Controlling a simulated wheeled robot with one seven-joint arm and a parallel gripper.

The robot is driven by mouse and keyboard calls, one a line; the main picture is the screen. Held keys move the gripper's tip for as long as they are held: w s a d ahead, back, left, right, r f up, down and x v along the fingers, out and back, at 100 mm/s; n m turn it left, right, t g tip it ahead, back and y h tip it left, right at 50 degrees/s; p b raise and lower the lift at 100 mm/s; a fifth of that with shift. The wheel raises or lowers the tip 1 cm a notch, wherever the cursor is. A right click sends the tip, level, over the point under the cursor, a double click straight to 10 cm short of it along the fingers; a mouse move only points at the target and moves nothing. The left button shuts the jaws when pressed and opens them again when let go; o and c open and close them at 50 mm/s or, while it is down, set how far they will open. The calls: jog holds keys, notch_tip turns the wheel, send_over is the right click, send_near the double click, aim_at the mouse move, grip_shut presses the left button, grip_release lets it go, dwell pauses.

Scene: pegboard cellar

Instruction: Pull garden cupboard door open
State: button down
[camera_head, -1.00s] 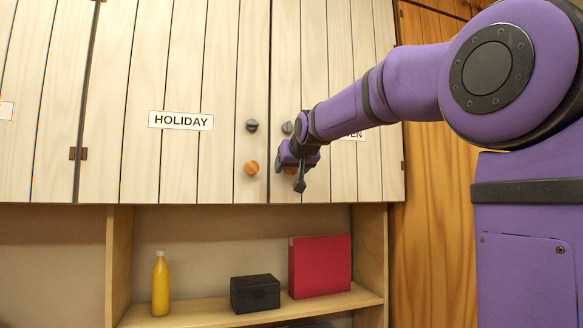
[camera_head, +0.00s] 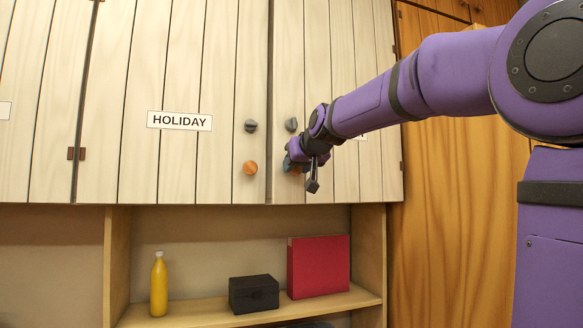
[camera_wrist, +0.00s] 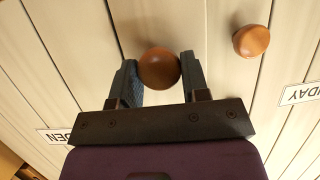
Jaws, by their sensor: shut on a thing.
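The garden cupboard door (camera_head: 343,60) is the pale plank door on the right. Most of its label is hidden behind my arm; the label's end, "DEN", shows in the wrist view (camera_wrist: 57,136). Its round orange-brown wooden knob (camera_wrist: 158,68) sits between the two fingers of my gripper (camera_wrist: 160,76), which is shut on it. In the head view my gripper (camera_head: 292,164) covers most of this knob. A grey knob (camera_head: 291,124) sits above it on the same door. The door appears shut or only very slightly ajar at its left edge.
The holiday door (camera_head: 150,60) beside it is shut, with an orange knob (camera_head: 250,168) and a grey knob (camera_head: 251,126). Below is an open shelf (camera_head: 205,314) with a yellow bottle (camera_head: 159,285), black box (camera_head: 254,293) and red box (camera_head: 318,266). An orange-brown wooden panel stands right.

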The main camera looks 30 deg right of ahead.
jog(key=s+d+n+g+y, duration=0.1)
jog(key=s+d+n+y, duration=0.15)
jog(key=s, duration=0.65)
jog(key=s+d+n+y, duration=0.2)
jog(key=s+n+y, duration=0.15)
jog(key=s, duration=0.65)
jog(key=s+d+n+g+y, duration=0.1)
jog(key=s+d+n+y, duration=0.15)
jog(key=s, duration=0.65)
jog(key=s+d+n+g+y, duration=0.2)
jog(key=s+d+n+y, duration=0.1)
jog(key=s+d, duration=0.6)
jog(key=shift+s+d+y, duration=0.2)
jog(key=shift+y, duration=0.45)
jog(key=c, duration=0.6)
grip_release()
jog(key=shift+c, duration=0.2)
jog(key=v, duration=1)
jog(key=shift+s+d+r, duration=0.2)
jog(key=shift+d+r, duration=0.05)
jog(key=shift+r, duration=0.1)
jog(key=shift+c, duration=0.2)
